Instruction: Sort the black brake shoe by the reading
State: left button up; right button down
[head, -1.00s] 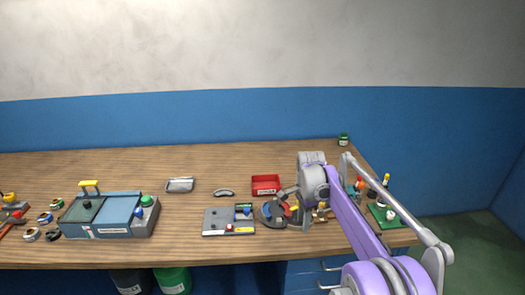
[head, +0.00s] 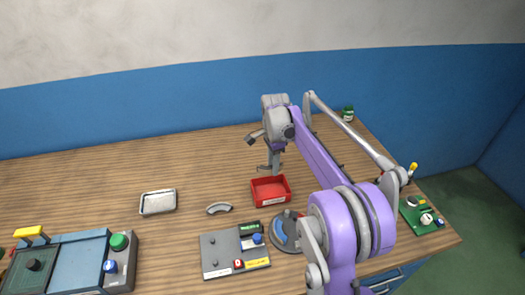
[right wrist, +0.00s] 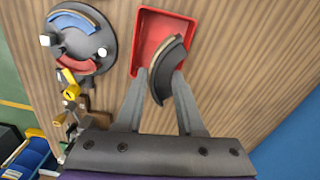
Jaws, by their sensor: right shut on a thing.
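My right gripper (right wrist: 160,82) is shut on the black brake shoe (right wrist: 169,68), a dark curved piece with a tan lining along one edge. In the right wrist view the shoe shows in front of the red tray (right wrist: 150,20), overlapping its lower right part. In the head view my right gripper (head: 268,165) is just behind the red tray (head: 270,191), and the shoe is hard to make out. The round dial plate (right wrist: 80,40) has a red and a blue sector and two pale knobs. My left gripper is out of view.
A grey curved shoe (head: 219,208) lies left of the red tray, and a metal tray (head: 158,202) farther left. A grey fixture board (head: 222,257) stands in front. A blue case (head: 75,265) is at lower left, a green board (head: 421,216) at right. The back left tabletop is clear.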

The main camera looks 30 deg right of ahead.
jog(key=shift+w, duration=0.15)
jog(key=shift+s+f, duration=0.4)
jog(key=shift+f, duration=0.05)
jog(key=shift+f+b, duration=0.3)
jog(key=shift+b, duration=0.1)
jog(key=shift+f+b, duration=1)
jog(key=shift+f, duration=1)
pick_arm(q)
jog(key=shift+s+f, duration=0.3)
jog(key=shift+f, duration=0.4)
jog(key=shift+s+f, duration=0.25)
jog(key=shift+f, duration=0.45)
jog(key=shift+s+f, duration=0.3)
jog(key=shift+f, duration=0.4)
pick_arm(e)
jog(key=shift+w+f, duration=0.15)
jog(key=shift+f, duration=0.25)
pick_arm(q)
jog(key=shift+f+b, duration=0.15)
jog(key=shift+b, duration=0.15)
pick_arm(e)
jog(key=shift+f, duration=0.4)
jog(key=shift+c, duration=0.2)
grip_release()
